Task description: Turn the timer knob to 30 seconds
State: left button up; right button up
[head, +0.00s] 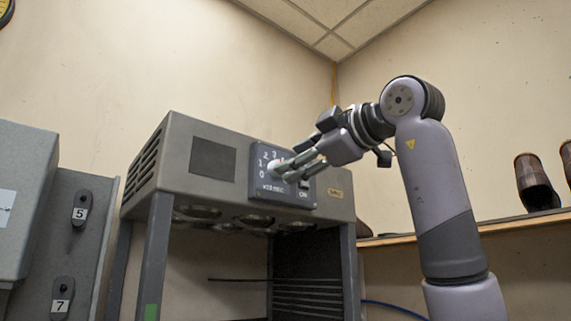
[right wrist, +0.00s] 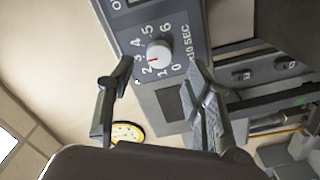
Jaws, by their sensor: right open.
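The timer panel (head: 257,185) is a dark plate on the front of the grey machine, with a numbered dial marked x10 SEC. The timer knob (right wrist: 161,50) is round and white with a red mark. In the right wrist view the mark points to the lower left, roughly between 2 and 3. In the head view the knob is partly hidden by the fingers. My right gripper (right wrist: 160,74) is open, its two fingers apart on either side of the knob in the picture. Contact cannot be told. My left gripper is not in view.
The grey machine (head: 225,140) has an open lower bay with legs and a rack. An ON switch (head: 304,184) sits right of the knob. Grey cabinets (head: 25,200) stand at left. A shelf (head: 480,226) with brown shoes (head: 534,180) is at right.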

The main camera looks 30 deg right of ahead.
jog(key=s, duration=0.7)
jog(key=shift+s+d, duration=0.3)
jog(key=shift+s, duration=0.1)
